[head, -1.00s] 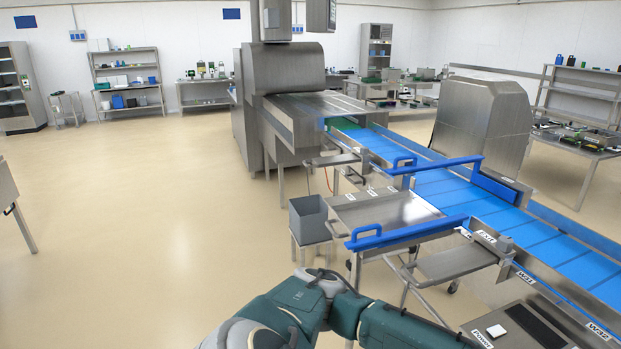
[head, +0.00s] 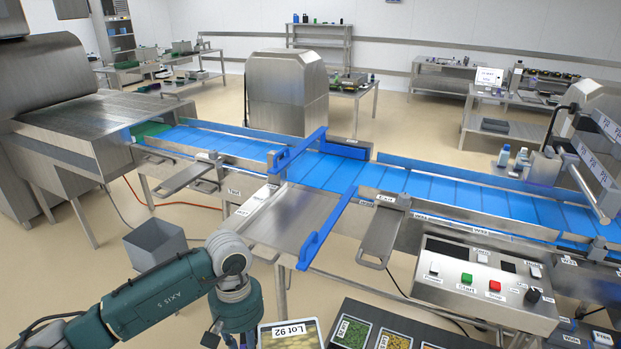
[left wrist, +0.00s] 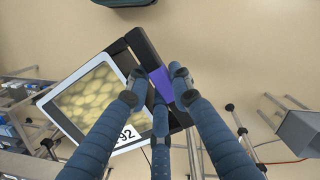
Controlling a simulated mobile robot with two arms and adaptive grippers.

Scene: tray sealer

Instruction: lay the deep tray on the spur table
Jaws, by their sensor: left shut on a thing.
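A white-rimmed tray (head: 291,334) with yellowish contents and a "Lot 92" label shows at the bottom edge of the head view, cut off. In the left wrist view the tray (left wrist: 62,103) is tilted, with a dark edge piece bearing a purple patch. My left gripper (left wrist: 160,88) is shut on this dark and purple edge, the tray hanging clear of the floor. I take it for the deep tray, though its depth cannot be told. The spur table (head: 285,222), a bare steel top with blue rails, joins the near side of the belt. My right gripper is not in view.
The blue belt (head: 420,187) runs across behind the spur table. A small steel shelf (head: 382,235) and a control panel (head: 480,285) lie to its right. A grey bin (head: 155,243) stands left.

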